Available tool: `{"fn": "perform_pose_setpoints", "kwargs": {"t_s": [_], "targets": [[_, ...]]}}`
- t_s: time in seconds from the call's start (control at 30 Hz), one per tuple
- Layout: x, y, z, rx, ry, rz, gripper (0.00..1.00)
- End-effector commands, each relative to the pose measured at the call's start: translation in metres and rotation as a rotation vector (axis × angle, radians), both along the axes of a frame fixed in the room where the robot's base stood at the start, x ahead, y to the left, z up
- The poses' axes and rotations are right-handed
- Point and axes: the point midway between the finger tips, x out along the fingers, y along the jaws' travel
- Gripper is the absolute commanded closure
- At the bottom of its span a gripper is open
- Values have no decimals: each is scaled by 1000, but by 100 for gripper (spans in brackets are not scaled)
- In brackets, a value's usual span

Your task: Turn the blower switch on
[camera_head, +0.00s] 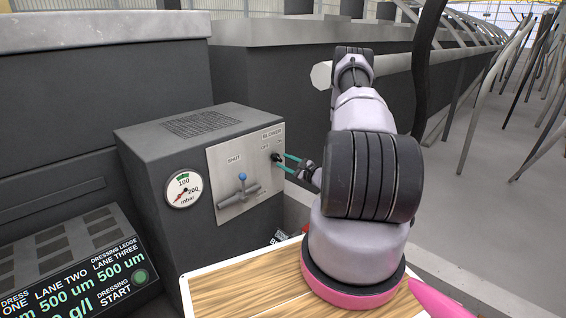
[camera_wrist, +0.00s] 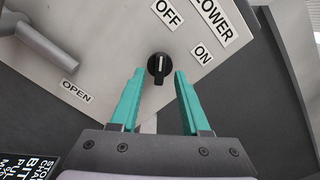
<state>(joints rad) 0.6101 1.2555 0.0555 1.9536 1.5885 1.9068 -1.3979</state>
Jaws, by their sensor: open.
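The blower switch (camera_head: 276,157) is a small black rotary knob on the light metal panel of the dark box. In the wrist view the knob (camera_wrist: 159,66) has a white pointer line directed up, roughly toward the OFF label (camera_wrist: 167,12). The ON label (camera_wrist: 202,53) is to its right. My gripper (camera_head: 285,161) is at the panel in front of the knob. In the wrist view its teal fingers (camera_wrist: 158,76) are open, one on each side of the knob, with a visible gap on both sides. I cannot tell whether the tips reach the knob's depth.
A lever valve with a blue knob (camera_head: 242,177) sits on the same panel, left of the switch. A pressure gauge (camera_head: 184,189) is further left. A display panel (camera_head: 82,270) stands at lower left. A wooden board (camera_head: 250,292) lies in front of the box.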

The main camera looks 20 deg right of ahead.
Motion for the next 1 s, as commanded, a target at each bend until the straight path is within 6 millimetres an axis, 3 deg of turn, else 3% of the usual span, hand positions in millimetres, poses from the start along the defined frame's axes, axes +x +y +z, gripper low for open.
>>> {"fn": "perform_pose_setpoints", "kwargs": {"t_s": [0.17, 0.43, 0.47, 0.57, 0.6, 1.0], "targets": [[12, 5, 0, 1, 0, 0, 54], [14, 5, 0, 1, 0, 0, 54], [14, 5, 0, 1, 0, 0, 58], [14, 5, 0, 1, 0, 0, 96], [14, 5, 0, 1, 0, 0, 100], [13, 5, 0, 40, 15, 0, 100]]}}
